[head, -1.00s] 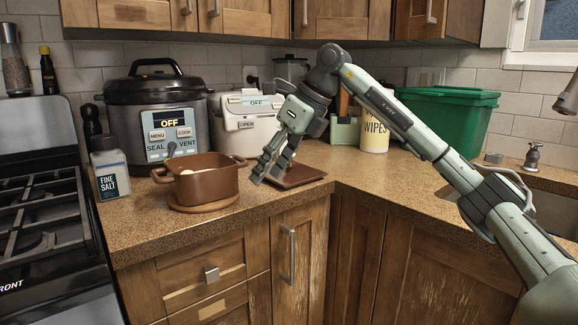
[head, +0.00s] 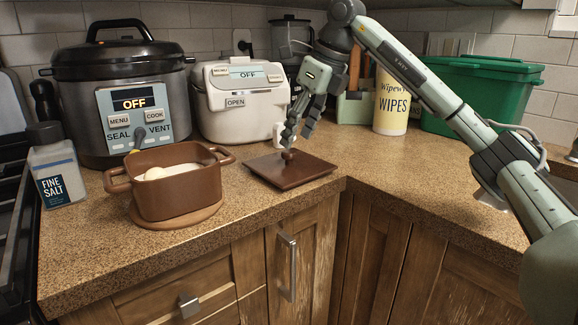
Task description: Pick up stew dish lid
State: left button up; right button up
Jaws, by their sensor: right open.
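The stew dish lid (head: 305,174) is a flat, square brown lid with a small round knob (head: 288,155). It lies on the counter right of the brown stew dish (head: 178,192), which stands uncovered on a round wooden trivet (head: 150,219) with pale food inside. My right gripper (head: 294,143) is open and points down just above the lid, its fingertips close to the knob. I cannot tell whether they touch the knob. My left gripper is not in view.
A pressure cooker (head: 90,75) and a white appliance (head: 215,125) stand behind the dish. A salt container (head: 55,178) is at the left. A wipes canister (head: 392,105) and a green bin (head: 485,95) stand at the back right. The counter right of the lid is clear.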

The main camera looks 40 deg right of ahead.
aim_at(290, 151)
jog(key=x, duration=0.4)
jog(key=shift+a+f, duration=0.25)
jog(key=shift+f, duration=0.1)
jog(key=shift+w+f, duration=0.15)
jog(key=shift+c, duration=1.6)
jog(key=c, duration=0.7)
grip_shut()
jog(key=shift+r, duration=0.55)
notch_tip(290, 151, up, 3)
jog(key=shift+w+f, duration=0.1)
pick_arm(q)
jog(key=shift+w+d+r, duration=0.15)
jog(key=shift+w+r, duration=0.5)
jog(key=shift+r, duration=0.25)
pick_arm(e)
jog(key=s+a+r, duration=0.3)
jog(key=a+r, duration=0.4)
jog(key=a, duration=0.4)
jog(key=shift+s, duration=0.15)
